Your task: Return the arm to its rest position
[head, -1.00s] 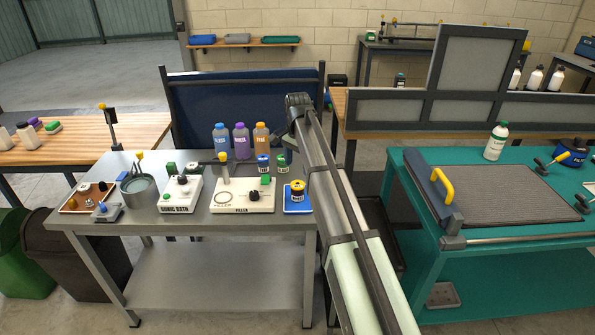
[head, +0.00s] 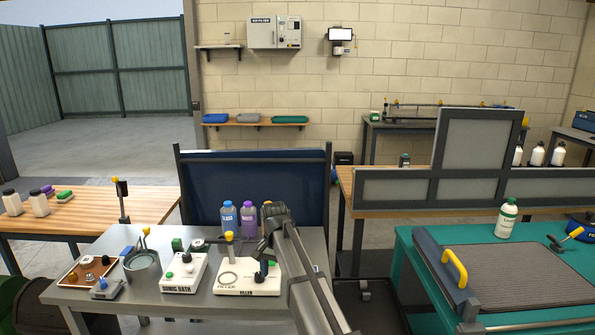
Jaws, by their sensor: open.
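My arm reaches up from the bottom of the head view, right of the grey bench (head: 160,312). My gripper (head: 262,248) is at its far end, small, dark and partly hidden by the wrist. It is open, and I see nothing held in it. It appears in front of the bottles and above the right end of the filler unit (head: 243,285); the exact gap cannot be told. A blue-labelled bottle (head: 229,217) and a purple-labelled bottle (head: 248,219) stand upright at the bench's back.
A sonic bath (head: 183,275), a grey pot (head: 142,268) and a brown tray (head: 75,277) stand on the grey bench. A blue panel (head: 300,190) rises behind it. A teal bench (head: 420,270) with a yellow-handled press (head: 440,265) and a green-capped bottle (head: 507,220) is at right.

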